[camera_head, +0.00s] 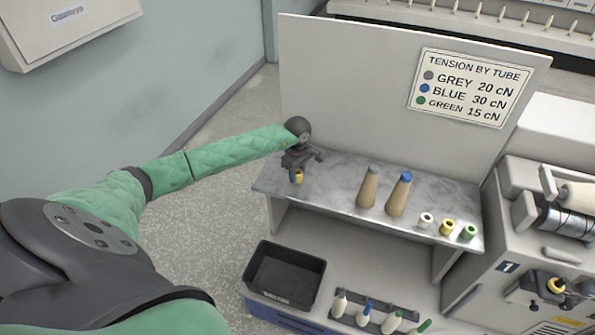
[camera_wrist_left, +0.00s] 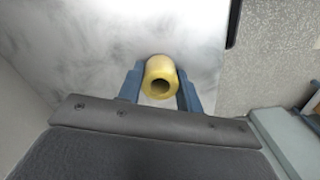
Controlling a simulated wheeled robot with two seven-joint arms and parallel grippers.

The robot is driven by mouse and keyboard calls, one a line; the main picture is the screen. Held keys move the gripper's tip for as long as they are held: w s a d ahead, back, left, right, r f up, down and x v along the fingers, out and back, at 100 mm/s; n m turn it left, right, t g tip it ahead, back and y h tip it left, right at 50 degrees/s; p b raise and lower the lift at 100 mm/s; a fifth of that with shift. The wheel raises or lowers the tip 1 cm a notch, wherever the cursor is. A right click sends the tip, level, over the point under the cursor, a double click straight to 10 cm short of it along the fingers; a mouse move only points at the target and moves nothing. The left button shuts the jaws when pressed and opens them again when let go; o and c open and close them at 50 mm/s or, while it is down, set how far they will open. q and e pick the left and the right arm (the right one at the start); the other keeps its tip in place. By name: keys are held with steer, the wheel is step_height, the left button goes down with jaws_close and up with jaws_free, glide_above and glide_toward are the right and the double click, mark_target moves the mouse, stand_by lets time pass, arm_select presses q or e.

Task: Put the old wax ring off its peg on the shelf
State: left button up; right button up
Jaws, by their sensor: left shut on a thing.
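My left gripper (camera_head: 296,170) is at the left end of the grey marbled shelf (camera_head: 335,178). Its blue fingers are shut on a yellow wax ring (camera_wrist_left: 162,70), one finger on each side. In the left wrist view the ring's round hole faces the camera, with the marbled shelf top (camera_wrist_left: 110,45) behind it. I cannot tell whether the ring touches the shelf or hangs just above it. Another yellow ring (camera_head: 556,285) sits on a fitting of the machine at the right. My right gripper is not in view.
Two tan cones, grey-tipped (camera_head: 367,187) and blue-tipped (camera_head: 399,195), stand mid-shelf. White (camera_head: 425,220), yellow (camera_head: 447,227) and green (camera_head: 468,233) rings sit at its right end. A black bin (camera_head: 285,275) and several bobbins are below. A back panel (camera_head: 350,85) rises behind the shelf.

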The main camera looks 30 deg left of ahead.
arm_select(q)
steer(key=shift+f, duration=0.15)
steer(key=shift+f, duration=0.1)
steer(key=o, duration=1)
steer(key=shift+c, duration=0.2)
